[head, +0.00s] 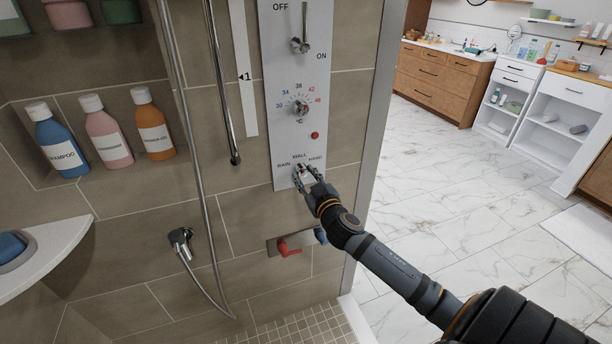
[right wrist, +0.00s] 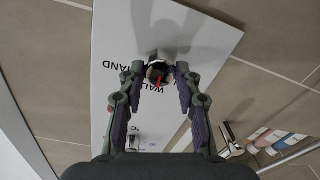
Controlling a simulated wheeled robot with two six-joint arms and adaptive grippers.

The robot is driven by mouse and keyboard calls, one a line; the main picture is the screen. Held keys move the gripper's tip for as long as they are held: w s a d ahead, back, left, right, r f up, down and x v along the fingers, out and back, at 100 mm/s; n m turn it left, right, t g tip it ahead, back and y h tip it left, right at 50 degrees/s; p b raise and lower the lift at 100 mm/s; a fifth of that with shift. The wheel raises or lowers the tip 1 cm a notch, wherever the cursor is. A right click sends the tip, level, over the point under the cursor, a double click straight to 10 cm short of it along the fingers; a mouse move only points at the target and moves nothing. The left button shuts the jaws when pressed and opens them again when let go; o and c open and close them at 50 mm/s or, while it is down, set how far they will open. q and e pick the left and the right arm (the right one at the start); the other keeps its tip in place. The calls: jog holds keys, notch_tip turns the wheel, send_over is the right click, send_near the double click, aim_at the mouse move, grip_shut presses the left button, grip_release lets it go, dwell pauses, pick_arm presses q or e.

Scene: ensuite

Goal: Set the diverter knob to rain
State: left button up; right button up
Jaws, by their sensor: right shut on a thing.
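The diverter knob (right wrist: 154,72) is at the bottom of the white shower panel (head: 283,70), under the labels RAIN, WALL and HAND (head: 300,160). My right gripper (head: 304,174) is shut on the knob, with one finger on each side of it in the right wrist view (right wrist: 155,77). A red mark on the knob shows between the fingers and appears to face the WALL label. The fingers hide part of the knob and, in the right wrist view, the RAIN label. My left gripper is not in view.
Above are the temperature dial (head: 299,108) and the ON/OFF lever (head: 300,46). A red-handled valve (head: 289,246) sits below the panel. A shower hose (head: 190,130) hangs left of it. Bottles (head: 107,135) stand in a niche. The floor at right is open.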

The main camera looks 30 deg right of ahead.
jog(key=n+p, duration=0.3)
jog(key=n, duration=0.3)
jog(key=shift+r, duration=0.15)
jog(key=shift+n+p, duration=1.3)
jog(key=shift+n, duration=0.9)
jog(key=shift+f, duration=0.2)
jog(key=o, duration=1.2)
jog(key=shift+c, duration=0.2)
jog(key=s+a, duration=0.2)
jog(key=s, duration=0.9)
jog(key=shift+s+a+r, duration=0.3)
jog(key=shift+s+a, duration=0.05)
jog(key=shift+s, duration=0.05)
jog(key=shift+d+f+h, duration=0.1)
jog(key=shift+f+h, duration=0.05)
jog(key=shift+h, duration=0.15)
